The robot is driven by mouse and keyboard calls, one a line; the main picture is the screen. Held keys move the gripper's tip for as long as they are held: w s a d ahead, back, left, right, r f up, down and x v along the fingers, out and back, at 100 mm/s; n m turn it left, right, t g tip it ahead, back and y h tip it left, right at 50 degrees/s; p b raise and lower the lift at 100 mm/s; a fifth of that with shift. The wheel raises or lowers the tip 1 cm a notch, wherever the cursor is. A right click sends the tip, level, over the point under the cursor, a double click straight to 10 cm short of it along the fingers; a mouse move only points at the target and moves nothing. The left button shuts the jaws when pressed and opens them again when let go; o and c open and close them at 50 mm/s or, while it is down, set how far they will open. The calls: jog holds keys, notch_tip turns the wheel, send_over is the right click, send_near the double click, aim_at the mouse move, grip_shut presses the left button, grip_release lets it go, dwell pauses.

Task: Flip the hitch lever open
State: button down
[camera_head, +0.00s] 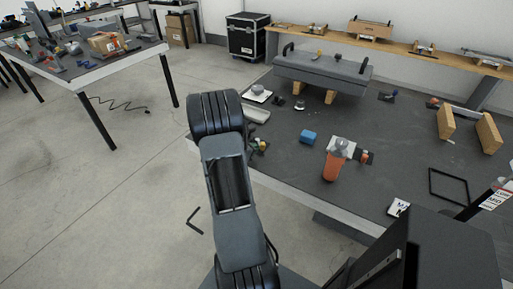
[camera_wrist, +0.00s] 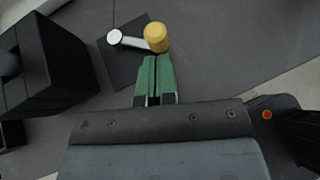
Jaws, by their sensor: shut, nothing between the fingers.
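The hitch lever (camera_wrist: 137,42) shows in the wrist view as a short pale arm. A round white cap (camera_wrist: 114,36) is at its left end and a yellow knob (camera_wrist: 157,36) at its right end. It sits over a dark square plate (camera_wrist: 122,66). My gripper (camera_wrist: 154,60) has green fingers pressed together with nothing between them. The fingertips appear just below the yellow knob in the picture; I cannot tell whether they touch it. In the head view, small yellow and green parts (camera_head: 258,146) show beside my arm at the table's left edge, mostly hidden.
A black blocky object (camera_wrist: 45,65) stands left of the lever in the wrist view. The table's edge runs close by my arm.

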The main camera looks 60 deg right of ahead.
jog(key=a, duration=0.3)
jog(key=shift+a, duration=0.15)
jog(key=a+r, duration=0.5)
jog(key=a, duration=0.3)
jog(key=shift+w, duration=0.3)
jog(key=shift+a, duration=0.1)
